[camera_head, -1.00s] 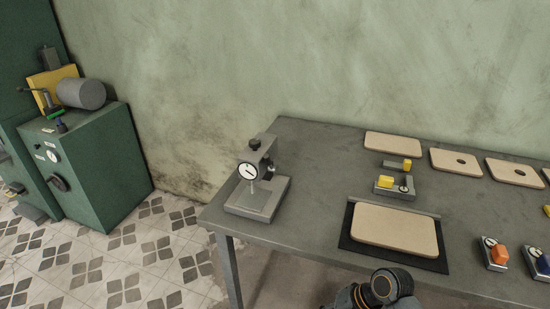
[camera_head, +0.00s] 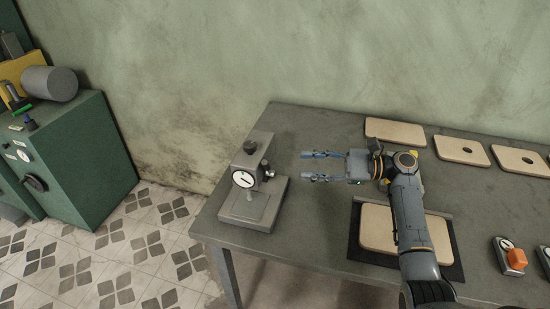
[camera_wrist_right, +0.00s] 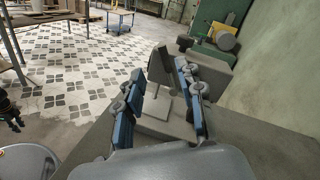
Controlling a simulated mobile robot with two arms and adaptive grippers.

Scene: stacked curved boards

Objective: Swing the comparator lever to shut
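The comparator (camera_head: 258,190) is a grey stand with a white dial on a block base, near the left end of the table. A small lever with a rounded knob (camera_head: 268,171) is on the right side of its head. My right gripper (camera_head: 303,167) is open and empty, its fingers pointing left at the comparator with a short gap to the lever side. In the right wrist view the comparator (camera_wrist_right: 160,85) appears between the two open blue-padded fingers (camera_wrist_right: 160,70). The lever is hard to make out there.
The grey table (camera_head: 310,225) has clear room in front of the comparator. A curved board (camera_head: 375,230) lies on a black mat under my right arm. More boards (camera_head: 395,131) lie along the back. A green machine (camera_head: 85,150) stands left on the tiled floor.

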